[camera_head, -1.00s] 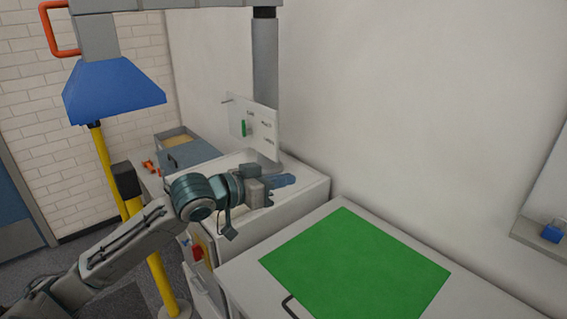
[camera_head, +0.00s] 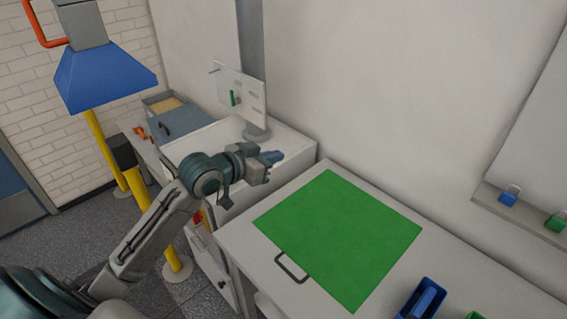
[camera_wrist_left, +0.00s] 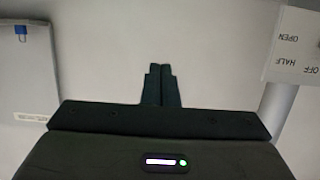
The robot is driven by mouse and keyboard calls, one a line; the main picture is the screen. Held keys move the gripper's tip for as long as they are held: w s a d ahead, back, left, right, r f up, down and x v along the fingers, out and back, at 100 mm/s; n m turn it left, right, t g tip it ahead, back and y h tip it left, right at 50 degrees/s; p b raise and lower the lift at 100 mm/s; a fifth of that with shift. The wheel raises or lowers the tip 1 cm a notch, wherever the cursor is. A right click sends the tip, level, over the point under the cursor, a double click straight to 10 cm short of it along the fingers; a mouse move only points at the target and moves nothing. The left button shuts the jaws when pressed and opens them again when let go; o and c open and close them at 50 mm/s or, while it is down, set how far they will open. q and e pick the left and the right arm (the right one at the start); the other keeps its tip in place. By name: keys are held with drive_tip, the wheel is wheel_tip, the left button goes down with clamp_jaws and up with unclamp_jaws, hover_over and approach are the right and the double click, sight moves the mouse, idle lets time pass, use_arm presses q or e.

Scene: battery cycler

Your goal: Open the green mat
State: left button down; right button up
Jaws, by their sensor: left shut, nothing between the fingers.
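The green mat (camera_head: 340,238) lies flat on the white bench in the head view. A dark handle loop (camera_head: 291,268) sits at its near left edge. My left gripper (camera_head: 276,157) is above the white cabinet, to the left of and beyond the mat, apart from it. Its two fingers (camera_wrist_left: 160,84) are together and empty in the left wrist view. My right gripper is not in view.
A panel on a stand (camera_head: 240,95) with a green lever stands behind my left gripper. A blue hood (camera_head: 105,78) and yellow post (camera_head: 105,150) are at left. A blue bin (camera_head: 422,300) stands at the bench's near right. Padlocks (camera_head: 508,198) sit on a wall ledge.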

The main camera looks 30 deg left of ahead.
use_arm(q)
drive_tip(key=w+d+f+p, duration=0.1)
drive_tip(key=w+f+p, duration=0.2)
drive_tip(key=f+p, duration=0.1)
drive_tip(key=shift+w+f+p, duration=0.15)
drive_tip(key=shift+f+p, duration=0.15)
drive_tip(key=shift+f, duration=0.3)
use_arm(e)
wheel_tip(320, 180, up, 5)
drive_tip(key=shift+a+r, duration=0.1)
use_arm(q)
drive_tip(key=shift+w+d, duration=0.1)
drive_tip(key=shift+f, duration=0.1)
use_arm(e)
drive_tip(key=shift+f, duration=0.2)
